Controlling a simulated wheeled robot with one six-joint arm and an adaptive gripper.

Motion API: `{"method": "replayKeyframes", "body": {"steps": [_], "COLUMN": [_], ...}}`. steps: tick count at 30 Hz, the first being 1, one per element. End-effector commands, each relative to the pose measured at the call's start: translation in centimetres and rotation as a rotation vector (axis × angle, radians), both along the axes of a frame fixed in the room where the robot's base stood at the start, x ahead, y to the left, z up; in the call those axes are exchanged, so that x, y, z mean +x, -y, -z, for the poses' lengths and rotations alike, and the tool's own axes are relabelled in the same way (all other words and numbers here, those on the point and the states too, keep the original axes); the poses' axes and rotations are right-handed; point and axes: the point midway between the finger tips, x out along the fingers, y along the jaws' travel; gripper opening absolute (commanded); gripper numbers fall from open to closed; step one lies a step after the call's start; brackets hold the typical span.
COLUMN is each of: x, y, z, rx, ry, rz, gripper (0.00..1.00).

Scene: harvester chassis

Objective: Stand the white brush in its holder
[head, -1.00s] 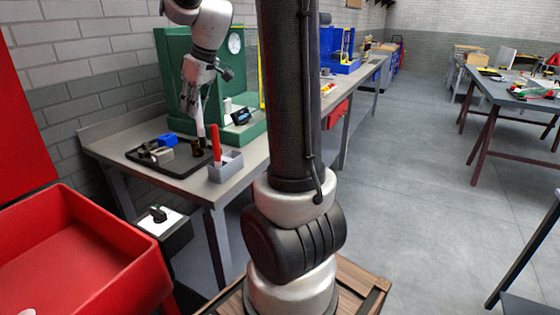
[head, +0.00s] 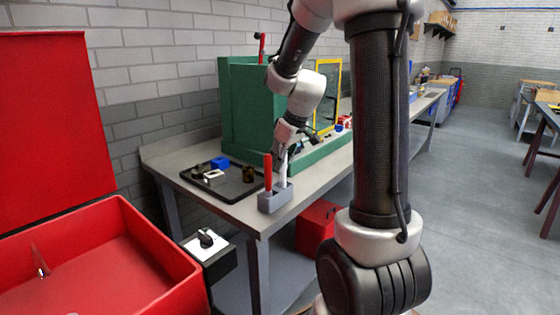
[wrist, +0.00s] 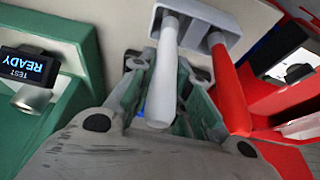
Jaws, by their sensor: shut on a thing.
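The white brush (head: 284,172) stands upright at the right compartment of the grey holder (head: 275,202). In the wrist view the white brush (wrist: 162,80) runs down into one opening of the holder (wrist: 208,38); how deep its lower end sits is hidden. My gripper (head: 283,153) is above the holder, shut on the white brush's handle, with a finger on each side of it in the wrist view (wrist: 165,75). A red-handled brush (head: 267,172) stands in the holder's left compartment, close beside the white one; it also shows in the wrist view (wrist: 229,88).
A black tray (head: 238,190) with small parts and a blue block (head: 220,162) lies left of the holder on the grey bench (head: 190,160). A green machine housing (head: 245,110) stands behind. A small display reading "TEST READY" (wrist: 28,66) is left in the wrist view.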

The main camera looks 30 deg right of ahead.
Motion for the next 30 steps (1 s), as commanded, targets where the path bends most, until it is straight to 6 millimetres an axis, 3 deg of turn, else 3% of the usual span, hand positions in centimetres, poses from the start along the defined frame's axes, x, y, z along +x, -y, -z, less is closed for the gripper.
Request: {"method": "replayKeyframes", "body": {"steps": [10, 11, 14, 24, 30], "x": [0.0, 0.0, 0.0, 0.0, -0.9], "y": [0.0, 0.0, 0.0, 0.0, 0.4], "z": [0.4, 0.4, 0.4, 0.1, -2.6], "rx": [0.0, 0.0, -0.001, -0.001, -0.002], "ry": [0.0, 0.001, 0.001, 0.002, 0.006], "rz": [0.0, 0.0, 0.0, -0.001, 0.001], "gripper": [0.0, 0.21, 0.39, 0.39, 0.39]}}
